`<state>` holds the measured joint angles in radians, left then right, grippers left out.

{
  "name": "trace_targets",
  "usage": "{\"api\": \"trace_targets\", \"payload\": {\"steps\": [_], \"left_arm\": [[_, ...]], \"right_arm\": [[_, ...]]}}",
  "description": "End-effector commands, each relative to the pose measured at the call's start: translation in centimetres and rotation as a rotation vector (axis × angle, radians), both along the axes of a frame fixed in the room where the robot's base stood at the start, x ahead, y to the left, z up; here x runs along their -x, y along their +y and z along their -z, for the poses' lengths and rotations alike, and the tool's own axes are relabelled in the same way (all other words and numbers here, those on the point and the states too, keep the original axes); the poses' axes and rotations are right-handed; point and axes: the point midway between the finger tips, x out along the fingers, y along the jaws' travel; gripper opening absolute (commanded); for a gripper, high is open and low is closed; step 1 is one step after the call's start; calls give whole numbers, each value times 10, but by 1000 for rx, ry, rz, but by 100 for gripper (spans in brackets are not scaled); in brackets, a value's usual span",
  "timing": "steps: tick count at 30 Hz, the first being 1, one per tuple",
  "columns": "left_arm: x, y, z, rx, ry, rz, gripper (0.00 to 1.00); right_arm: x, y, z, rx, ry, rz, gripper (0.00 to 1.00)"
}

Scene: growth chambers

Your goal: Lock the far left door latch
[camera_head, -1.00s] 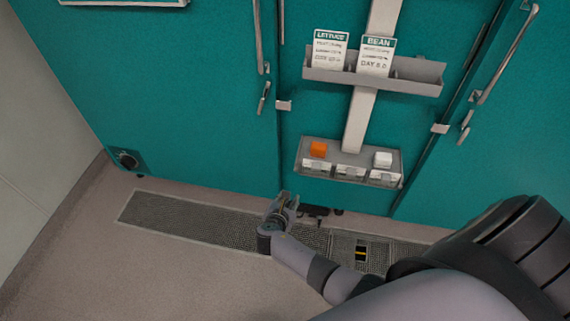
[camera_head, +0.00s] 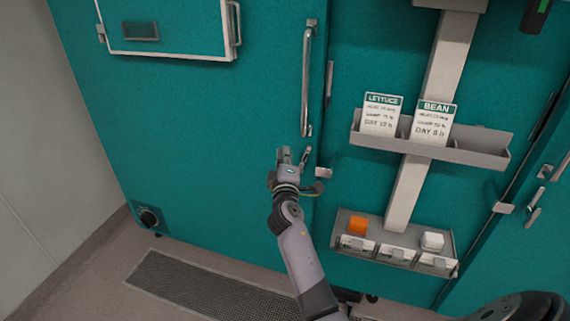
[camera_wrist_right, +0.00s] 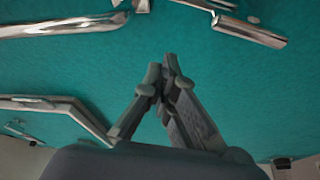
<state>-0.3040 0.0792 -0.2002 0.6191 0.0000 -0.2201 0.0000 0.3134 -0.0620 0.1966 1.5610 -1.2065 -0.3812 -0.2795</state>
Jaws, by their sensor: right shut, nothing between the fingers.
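The far left teal door (camera_head: 190,130) is closed or nearly so; I cannot tell exactly. Its small metal latch lever (camera_head: 305,157) sits below the long vertical handle (camera_head: 307,85), with a metal keeper (camera_head: 323,172) just to the right across the door edge. My right gripper (camera_head: 283,155) is shut and empty, just left of the latch and apart from it. In the right wrist view, the shut fingertips (camera_wrist_right: 162,70) meet in front of the teal door, with the latch lever (camera_wrist_right: 248,30) at upper right and the handle (camera_wrist_right: 60,25) at upper left. My left gripper is not in view.
A framed window (camera_head: 165,50) with its own handle is at upper left. A card holder (camera_head: 430,140) and a lower tray (camera_head: 395,245) with an orange block are on the panel to the right. A black knob (camera_head: 148,217) is low left. A floor grate (camera_head: 205,290) lies below.

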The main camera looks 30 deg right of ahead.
Motion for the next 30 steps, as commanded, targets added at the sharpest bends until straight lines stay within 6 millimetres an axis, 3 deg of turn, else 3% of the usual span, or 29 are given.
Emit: {"api": "trace_targets", "payload": {"steps": [8,10,16,30], "left_arm": [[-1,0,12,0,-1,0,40],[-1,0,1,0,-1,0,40],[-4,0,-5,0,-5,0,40],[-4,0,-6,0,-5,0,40]], "right_arm": [[-44,-27,-4,2,0,1,0],[-31,-34,-2,2,5,2,0],[-16,-46,5,2,3,1,0],[-12,-49,8,2,2,0,0]]}}
